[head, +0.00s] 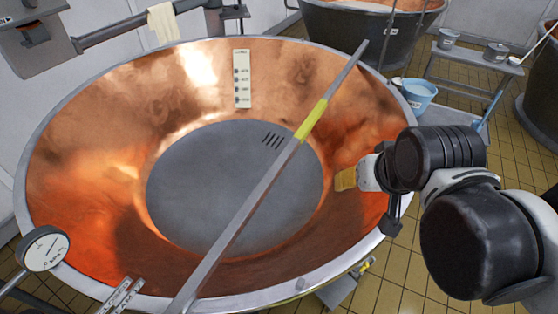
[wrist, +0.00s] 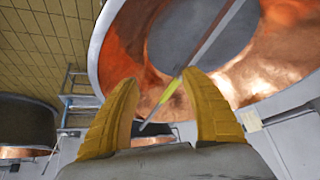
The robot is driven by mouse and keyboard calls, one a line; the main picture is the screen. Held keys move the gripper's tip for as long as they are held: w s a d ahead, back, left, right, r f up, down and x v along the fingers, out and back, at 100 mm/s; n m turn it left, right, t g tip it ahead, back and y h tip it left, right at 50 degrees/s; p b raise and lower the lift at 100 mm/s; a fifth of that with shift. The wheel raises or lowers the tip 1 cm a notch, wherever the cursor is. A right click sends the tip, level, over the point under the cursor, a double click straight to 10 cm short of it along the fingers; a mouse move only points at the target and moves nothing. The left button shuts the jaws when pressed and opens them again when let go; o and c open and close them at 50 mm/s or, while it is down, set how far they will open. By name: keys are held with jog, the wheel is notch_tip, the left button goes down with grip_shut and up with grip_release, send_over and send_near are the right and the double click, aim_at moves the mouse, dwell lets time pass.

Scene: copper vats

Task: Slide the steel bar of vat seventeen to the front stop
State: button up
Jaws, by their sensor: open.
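A large copper vat (head: 80,150) with a grey rim fills the head view; no number is readable on it. A steel bar (head: 245,211) lies slanting across its top, from the far right rim to the near left rim. The bar has a yellow section (head: 311,120) right of its middle. My gripper (head: 345,179) is right of the bar, apart from it, over the right side of the vat. In the wrist view my yellow fingers (wrist: 160,77) are spread with nothing between them; the bar (wrist: 210,38) and its yellow section (wrist: 171,90) show beyond. I cannot make out the front stop.
A dial gauge (head: 43,248) stands at the left rim. A cloth (head: 163,24) hangs on a pipe at the back. A bench (head: 465,75) with a blue bucket (head: 420,91) is at the right. Another vat (head: 372,30) stands behind. Tiled floor is open at right.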

jog(key=w+a+f+m+g+b, duration=0.1)
jog(key=w+a+g+b, duration=0.1)
jog(key=w+a, duration=0.5)
jog(key=m+g+b, duration=0.4)
jog(key=g, duration=0.1)
send_over(259, 190)
notch_tip(259, 190, down, 20)
jog(key=shift+d+f, duration=0.1)
jog(key=shift+f, duration=0.4)
notch_tip(259, 190, down, 10)
jog(key=b, duration=0.4)
jog(key=shift+f+b, duration=0.2)
jog(key=shift+b, duration=0.1)
jog(key=shift+s, duration=0.1)
grip_shut()
